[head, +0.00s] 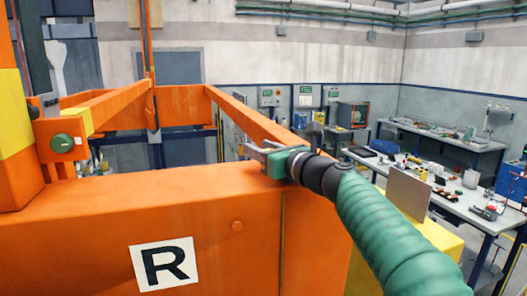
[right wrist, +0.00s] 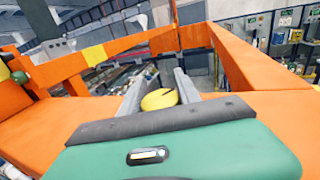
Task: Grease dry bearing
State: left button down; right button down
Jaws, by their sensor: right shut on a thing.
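My right gripper (head: 258,152) is at the top edge of the orange frame panel marked R (head: 210,240). In the right wrist view its two grey fingers (right wrist: 158,88) are shut on a yellow rounded thing (right wrist: 160,99) with a dark slot or line on it. Most of that thing is hidden by the gripper, and it cannot be made out in the head view. A round green part (head: 62,142) sits on an orange block at the left of the frame. I cannot tell whether it is a bearing. My left gripper is not in view.
Orange beams (head: 250,118) run back from the panel around an open middle. An orange and yellow post (head: 15,110) stands at the left. At the right, workbenches (head: 440,195) carry tools and small items, and a grey upright board (head: 408,192) stands near my arm.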

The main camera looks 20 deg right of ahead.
jog(key=n+y, duration=0.1)
jog(key=g+y+p, duration=0.1)
jog(key=shift+r+n+y, duration=0.2)
jog(key=shift+n+y, duration=0.1)
jog(key=shift+n, duration=0.1)
jog(key=n+g+y+p, duration=0.2)
jog(key=g+p, duration=0.1)
jog(key=p, duration=0.2)
jog(key=s+a+n+g+y+p, duration=0.1)
jog(key=n+g+y+p, duration=0.2)
jog(key=p, duration=0.2)
jog(key=n+g+y+p, duration=0.2)
jog(key=g+p, duration=0.1)
jog(key=p, duration=0.3)
jog(key=shift+s+a+r+n+y, duration=0.3)
jog(key=shift+s+a+r+y, duration=0.05)
jog(key=shift+s+y, duration=0.05)
jog(key=shift+s+f+n+g+p, duration=0.1)
jog(key=shift+f+n+g+p, duration=0.25)
jog(key=shift+p, duration=0.45)
jog(key=c, duration=1.2)
grip_release()
jog(key=shift+o, duration=1.7)
jog(key=shift+d+f+g, duration=0.15)
jog(key=shift+d+g, duration=0.05)
jog(key=shift+g, duration=0.05)
